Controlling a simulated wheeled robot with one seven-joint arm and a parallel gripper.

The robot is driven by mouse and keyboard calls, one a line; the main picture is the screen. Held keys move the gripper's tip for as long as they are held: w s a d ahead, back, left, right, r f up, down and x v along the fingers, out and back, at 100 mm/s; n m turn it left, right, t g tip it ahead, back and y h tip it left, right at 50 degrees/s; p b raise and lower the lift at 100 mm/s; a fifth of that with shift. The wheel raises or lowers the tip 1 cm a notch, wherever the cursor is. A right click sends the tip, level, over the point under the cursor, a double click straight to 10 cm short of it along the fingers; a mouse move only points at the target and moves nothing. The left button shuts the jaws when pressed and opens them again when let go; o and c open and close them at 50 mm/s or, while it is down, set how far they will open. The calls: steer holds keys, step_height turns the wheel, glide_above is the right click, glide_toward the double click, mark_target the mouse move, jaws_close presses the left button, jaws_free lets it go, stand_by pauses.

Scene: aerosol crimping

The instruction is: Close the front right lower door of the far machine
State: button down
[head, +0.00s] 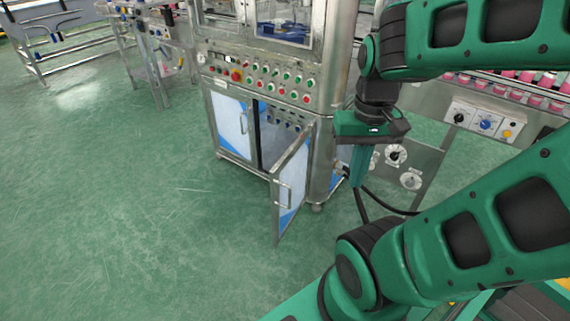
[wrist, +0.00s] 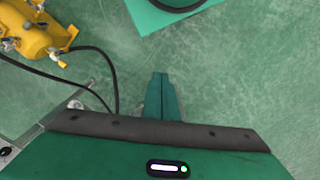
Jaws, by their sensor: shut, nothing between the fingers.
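The far machine (head: 262,77) is a steel cabinet with a panel of coloured buttons, in the upper middle of the head view. Its front right lower door (head: 291,187) stands open, swung out toward me, with a bar handle on its face. The front left lower door (head: 231,124) is closed. My gripper (head: 357,176) points down to the right of the open door and appears apart from it. In the wrist view my gripper (wrist: 162,78) shows its fingers together and empty above the green floor; the door is not in that view.
A conveyor with pink-capped cans (head: 510,88) and a control box (head: 483,123) stand at the right. A black hose (head: 390,207) runs near my gripper. A yellow tank (wrist: 35,32) lies at the wrist view's upper left. The floor (head: 110,200) left of the door is clear.

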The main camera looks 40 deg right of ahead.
steer(key=m+t+h, duration=0.2)
steer(key=m+t, duration=0.3)
steer(key=t, duration=0.2)
glide_toward(284, 165)
step_height(284, 165, down, 4)
steer(key=d, duration=0.1)
steer(key=shift+w+a+r, duration=0.1)
steer(key=shift+w+a, duration=0.05)
steer(key=shift+w, duration=0.35)
steer(key=shift+w+a+r, duration=0.1)
steer(key=shift+w+a, duration=0.05)
steer(key=shift+w, duration=0.4)
steer(key=shift+w, duration=0.1)
